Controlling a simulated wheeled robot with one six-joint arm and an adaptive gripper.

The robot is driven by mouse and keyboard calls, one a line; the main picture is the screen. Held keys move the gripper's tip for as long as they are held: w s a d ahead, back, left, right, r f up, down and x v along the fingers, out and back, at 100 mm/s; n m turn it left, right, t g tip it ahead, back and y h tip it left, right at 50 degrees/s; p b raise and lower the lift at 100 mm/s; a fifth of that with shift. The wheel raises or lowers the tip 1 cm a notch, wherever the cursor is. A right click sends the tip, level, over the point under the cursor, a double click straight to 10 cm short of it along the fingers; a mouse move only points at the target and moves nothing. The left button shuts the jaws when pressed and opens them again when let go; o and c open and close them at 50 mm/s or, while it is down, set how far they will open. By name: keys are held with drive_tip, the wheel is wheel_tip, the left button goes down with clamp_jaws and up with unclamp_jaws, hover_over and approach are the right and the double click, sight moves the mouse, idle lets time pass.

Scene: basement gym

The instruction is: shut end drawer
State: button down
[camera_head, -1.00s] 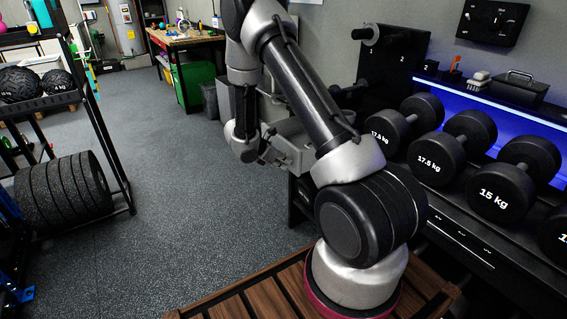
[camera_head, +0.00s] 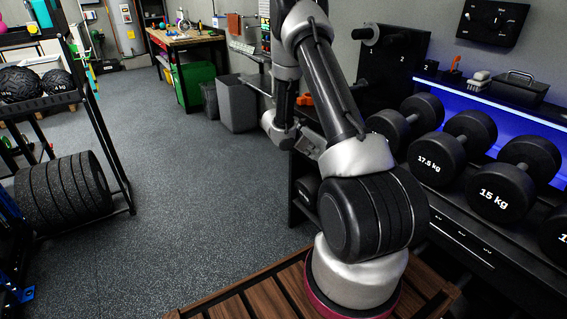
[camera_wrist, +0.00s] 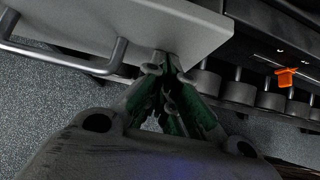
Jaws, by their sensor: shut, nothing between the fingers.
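The end drawer's light grey front (camera_wrist: 185,22) fills the top left of the wrist view, with a grey bar handle (camera_wrist: 75,66) on it. My gripper (camera_wrist: 168,62) is shut and empty. Its fingertips are at the panel's lower edge, right of the handle, and look in contact with it. In the head view the fingers are hidden behind my arm. Little of the drawer can be made out there, so how far it stands open cannot be told.
The dark dumbbell rack (camera_head: 460,240) with several dumbbells (camera_head: 440,158) stands on the right. An orange piece (camera_wrist: 287,77) shows on the dark unit in the wrist view. Grey bins (camera_head: 237,103) stand behind. The floor (camera_head: 190,180) at left is open, up to the weight rack (camera_head: 110,150).

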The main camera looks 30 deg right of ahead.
drive_tip(key=d, duration=0.7)
drive_tip(key=shift+w+d, duration=0.1)
drive_tip(key=shift+d, duration=0.05)
drive_tip(key=shift+d+r, duration=0.1)
drive_tip(key=shift+d, duration=0.4)
drive_tip(key=shift+d, duration=0.1)
